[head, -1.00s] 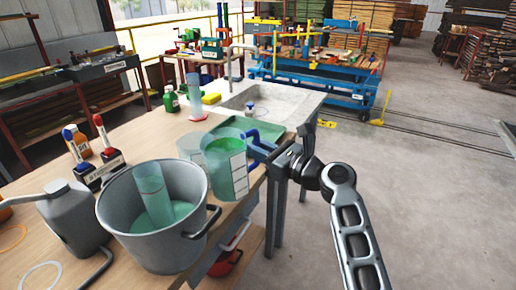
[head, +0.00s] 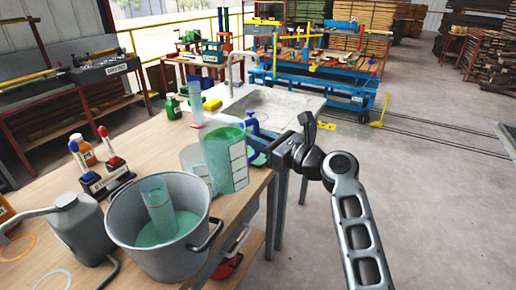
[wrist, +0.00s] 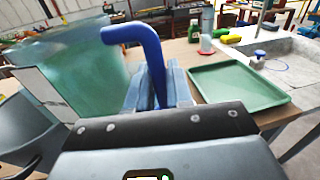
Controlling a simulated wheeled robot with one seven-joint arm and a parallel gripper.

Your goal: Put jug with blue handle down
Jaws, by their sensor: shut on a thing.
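The jug with the blue handle (head: 224,160) is a clear, tall jug with green liquid and a white label. My gripper (head: 268,146) is shut on its blue handle, which shows between the fingers in the wrist view (wrist: 150,62). The jug is tilted a little and appears held above the wooden table (head: 135,150), near its right edge. Its base overlaps the bucket and another clear vessel in the head view, so the gap below it is hard to tell.
A grey metal bucket (head: 120,215) with green liquid and a clear cylinder stands in front of the jug. A clear vessel (head: 192,160) stands behind it. A green tray (wrist: 235,85) lies empty beside the sink (wrist: 290,65).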

